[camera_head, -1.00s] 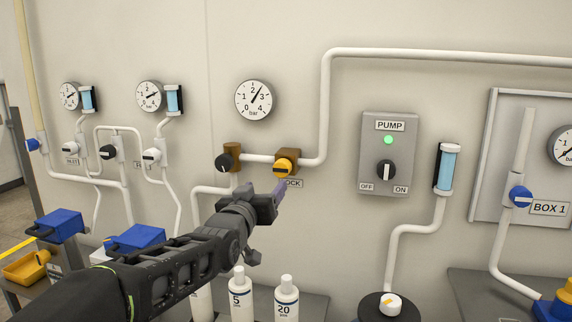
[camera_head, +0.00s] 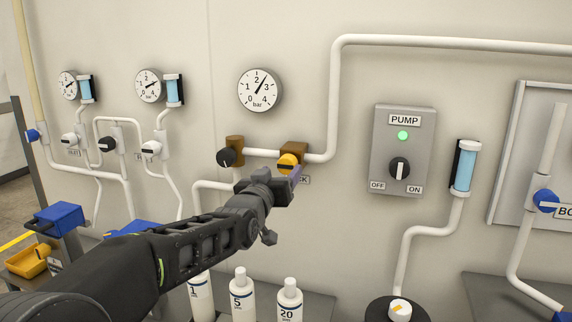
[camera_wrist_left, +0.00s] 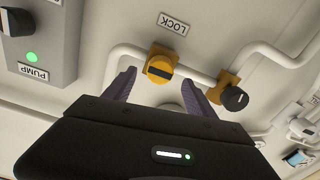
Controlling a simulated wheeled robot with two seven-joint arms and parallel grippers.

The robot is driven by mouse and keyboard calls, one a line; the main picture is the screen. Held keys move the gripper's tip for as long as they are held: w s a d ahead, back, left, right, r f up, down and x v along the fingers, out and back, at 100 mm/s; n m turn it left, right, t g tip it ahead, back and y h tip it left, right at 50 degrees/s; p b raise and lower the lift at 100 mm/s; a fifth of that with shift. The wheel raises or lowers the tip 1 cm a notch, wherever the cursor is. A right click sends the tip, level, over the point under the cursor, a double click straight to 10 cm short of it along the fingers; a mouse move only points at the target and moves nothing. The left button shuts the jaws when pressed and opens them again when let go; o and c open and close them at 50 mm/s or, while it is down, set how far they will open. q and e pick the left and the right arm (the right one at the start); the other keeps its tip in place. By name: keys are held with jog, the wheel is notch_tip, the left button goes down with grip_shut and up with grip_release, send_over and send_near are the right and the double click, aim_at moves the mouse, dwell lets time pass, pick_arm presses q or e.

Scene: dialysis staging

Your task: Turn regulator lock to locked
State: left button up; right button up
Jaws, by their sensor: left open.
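The regulator lock is an orange knob (camera_head: 287,163) on a brown block on the white wall pipe, below a pressure gauge. In the left wrist view the same orange knob (camera_wrist_left: 160,68) shows a dark bar across its face, beside the LOCK label (camera_wrist_left: 174,24). My left gripper (camera_head: 294,178) is just in front of and below the knob in the head view and partly covers the LOCK label. In the wrist view its open fingers (camera_wrist_left: 155,90) lie either side of the knob's line, apart from it. The right gripper is not in view.
A black knob (camera_head: 227,157) on a brown block sits left of the orange one. The PUMP box (camera_head: 402,150) with a green light is to the right. A gauge (camera_head: 260,90) hangs above. White bottles (camera_head: 242,295) stand below my left arm.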

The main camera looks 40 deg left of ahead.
aim_at(285, 167)
pick_arm(q)
jog(key=p+x, duration=0.1)
jog(key=x, duration=0.4)
jog(key=shift+w+a, duration=0.1)
jog(key=shift+w, duration=0.05)
jog(key=c, duration=1.4)
